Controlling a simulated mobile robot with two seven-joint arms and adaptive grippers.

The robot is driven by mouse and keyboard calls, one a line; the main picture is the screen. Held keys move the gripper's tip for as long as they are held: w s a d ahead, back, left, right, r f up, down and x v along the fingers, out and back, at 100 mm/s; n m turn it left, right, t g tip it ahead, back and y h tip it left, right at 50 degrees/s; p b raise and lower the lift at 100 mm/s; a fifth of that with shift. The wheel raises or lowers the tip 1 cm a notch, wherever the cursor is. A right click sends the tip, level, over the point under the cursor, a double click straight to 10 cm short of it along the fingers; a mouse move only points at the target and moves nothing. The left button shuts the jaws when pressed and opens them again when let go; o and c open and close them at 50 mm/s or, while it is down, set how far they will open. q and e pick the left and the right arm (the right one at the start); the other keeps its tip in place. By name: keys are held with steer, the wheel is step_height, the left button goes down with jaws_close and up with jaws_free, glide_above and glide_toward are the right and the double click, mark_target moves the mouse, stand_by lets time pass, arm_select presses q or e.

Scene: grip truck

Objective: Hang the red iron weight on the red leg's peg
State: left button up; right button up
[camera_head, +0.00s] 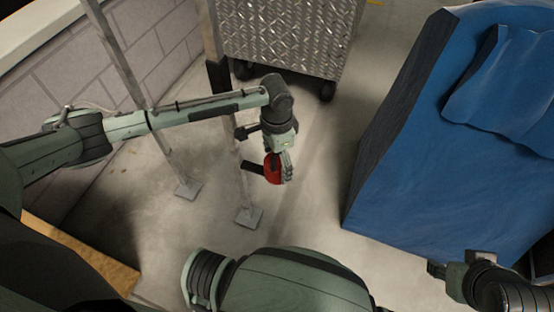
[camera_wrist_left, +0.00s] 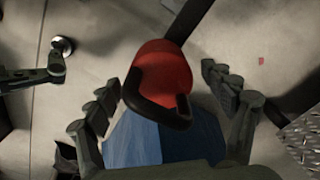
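The red iron weight (camera_head: 272,168) is at my left gripper (camera_head: 285,168) in the head view. In the left wrist view the red weight (camera_wrist_left: 160,72), with its dark handle (camera_wrist_left: 165,115), sits between the spread fingers of my left gripper (camera_wrist_left: 165,95), with gaps on both sides. A short black bar (camera_head: 252,168), perhaps the peg, reaches from a grey upright leg (camera_head: 237,185) to the weight. I cannot tell whether the weight hangs on it. No red shows on this leg. My right gripper (camera_head: 440,270) is at the lower right, its fingers unclear.
A second grey leg (camera_head: 165,150) stands to the left, by the block wall (camera_head: 70,75). A metal tread-plate box (camera_head: 290,35) on wheels is at the back. A large blue-covered block (camera_head: 400,190) is at the right. The floor (camera_head: 320,170) between is clear.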

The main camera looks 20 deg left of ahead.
arm_select(q)
steer(key=shift+s+a+f, duration=0.1)
steer(key=shift+s+f, duration=0.05)
step_height(320, 180, up, 12)
steer(key=shift+r, duration=0.15)
stand_by(0.3)
